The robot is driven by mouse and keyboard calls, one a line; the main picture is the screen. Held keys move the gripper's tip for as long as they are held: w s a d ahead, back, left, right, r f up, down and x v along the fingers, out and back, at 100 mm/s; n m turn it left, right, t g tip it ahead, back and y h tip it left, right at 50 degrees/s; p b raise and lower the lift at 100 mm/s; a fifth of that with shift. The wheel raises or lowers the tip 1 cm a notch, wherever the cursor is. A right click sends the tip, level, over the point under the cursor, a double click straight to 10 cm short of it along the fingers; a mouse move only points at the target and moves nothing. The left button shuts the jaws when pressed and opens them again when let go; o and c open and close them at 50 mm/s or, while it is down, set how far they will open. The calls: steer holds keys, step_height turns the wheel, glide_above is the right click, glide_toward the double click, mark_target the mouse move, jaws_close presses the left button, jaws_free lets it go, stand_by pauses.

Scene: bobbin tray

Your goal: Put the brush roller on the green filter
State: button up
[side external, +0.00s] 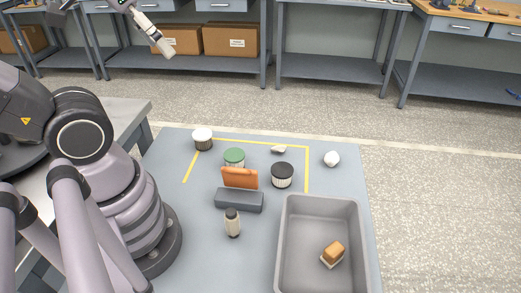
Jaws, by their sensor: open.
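A small upright cream cylinder with a dark top (232,224), which looks like the brush roller, stands on the grey table in front of the grey block. The green filter (234,155) stands upright behind the orange piece, which partly hides its lower body. Its green top is bare. My gripper (164,46) is high at the upper left, far from both and above the table level. It is seen side-on, open, with nothing visible in it.
An orange piece (239,178) stands by a grey block (239,200). A black-topped filter (282,170), a white-topped one (202,134) and white pieces (331,158) stand nearby. Yellow tape marks the table (165,215). A grey bin (284,240) holds an orange-and-cream block (333,253).

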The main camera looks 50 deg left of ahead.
steer(key=w+a+f+n+g+h, duration=0.2)
steer(key=w+a+f+n+g, duration=0.15)
steer(key=w+f+g, duration=0.35)
steer(key=n+t+h, duration=0.5)
steer(key=n+h, duration=1.1)
glide_toward(232, 218)
steer(key=a, duration=0.2)
steer(key=a+f, duration=0.1)
steer(key=a, duration=0.2)
steer(key=shift+s+f, duration=0.15)
steer(key=shift+d+f+n, duration=0.2)
steer(key=shift+n, duration=0.05)
steer(key=w+d, duration=0.1)
steer(key=d, duration=0.8)
steer(key=w+d, duration=0.1)
steer(key=d, duration=0.3)
steer(key=shift+w+d, duration=0.15)
steer(key=shift+w, duration=0.25)
jaws_close()
